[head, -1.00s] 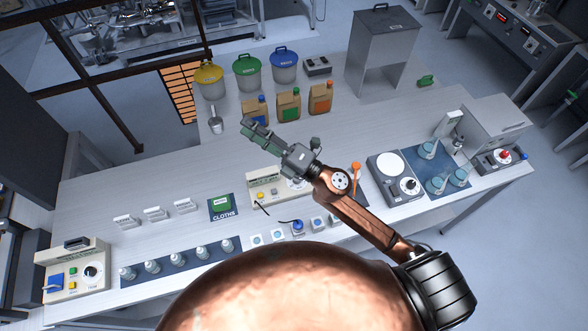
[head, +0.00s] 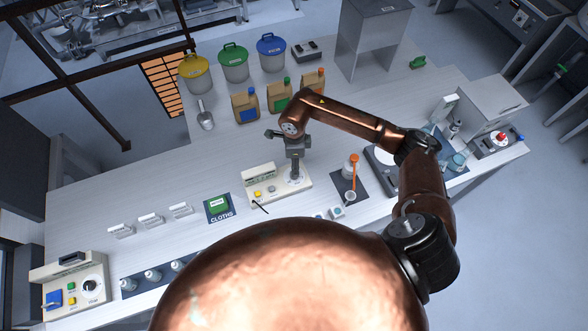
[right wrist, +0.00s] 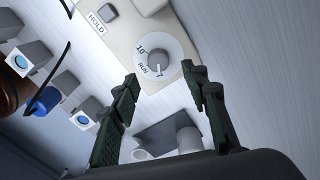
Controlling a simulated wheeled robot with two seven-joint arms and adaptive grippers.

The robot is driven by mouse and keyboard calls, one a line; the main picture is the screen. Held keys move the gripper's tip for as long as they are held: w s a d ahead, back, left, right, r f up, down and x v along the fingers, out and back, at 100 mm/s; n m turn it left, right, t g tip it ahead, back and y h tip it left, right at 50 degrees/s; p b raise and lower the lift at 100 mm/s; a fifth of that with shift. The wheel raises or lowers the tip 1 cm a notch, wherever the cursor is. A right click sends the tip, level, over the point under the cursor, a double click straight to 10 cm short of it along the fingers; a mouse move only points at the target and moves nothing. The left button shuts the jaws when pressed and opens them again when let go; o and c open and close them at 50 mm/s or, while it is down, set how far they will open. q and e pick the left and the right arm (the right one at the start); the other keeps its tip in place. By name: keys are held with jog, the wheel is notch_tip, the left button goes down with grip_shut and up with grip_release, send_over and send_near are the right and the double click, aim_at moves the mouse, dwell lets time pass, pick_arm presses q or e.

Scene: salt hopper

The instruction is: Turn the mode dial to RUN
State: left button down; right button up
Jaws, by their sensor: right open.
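Which mark the dial points at is not clear. My right gripper (head: 295,178) points down over the box's right end and hides the dial in the head view. In the right wrist view, its two dark fingers (right wrist: 163,80) are apart with nothing between them, and the dial shows beyond their tips. My left gripper is not in view.
A dark pad with an orange-handled tool (head: 354,172) lies right of the box. Several jugs (head: 279,97) stand behind. Another beige box (head: 70,288) with a black dial stands at the front left.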

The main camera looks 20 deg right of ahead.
jog(key=shift+s+f+p, duration=0.1)
jog(key=shift+f+p, duration=0.55)
jog(key=shift+f, duration=2.45)
jog(key=shift+a, duration=0.1)
grip_shut()
